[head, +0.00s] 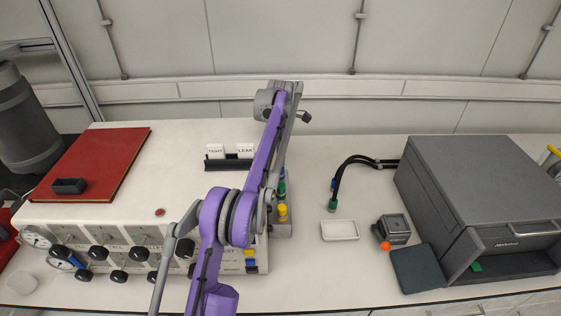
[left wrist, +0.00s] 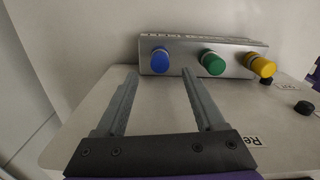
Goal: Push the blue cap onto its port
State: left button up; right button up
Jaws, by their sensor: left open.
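The blue cap (left wrist: 161,61) is at the left end of a silver port block (left wrist: 190,48) in the left wrist view. I cannot tell how deep it sits on its port. My left gripper (left wrist: 154,76) is open and empty, its fingers pointing at the block. The blue cap appears between and beyond the fingertips, apart from them. A green cap (left wrist: 212,62) and a yellow cap (left wrist: 260,66) are farther right on the block. In the head view the green cap (head: 282,188) and yellow cap (head: 282,211) show beside my purple arm, which hides part of the block.
The white console (head: 120,160) carries a red book (head: 95,165) and two label cards (head: 230,152). To the right are hoses with coloured ends (head: 345,175), a white tray (head: 339,230), a small dark device (head: 393,229) and a grey box (head: 470,185).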

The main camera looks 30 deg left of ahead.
pick_arm(q)
notch_tip(320, 180, up, 5)
jog(key=shift+w+r+p, duration=0.1)
jog(key=shift+p, duration=0.4)
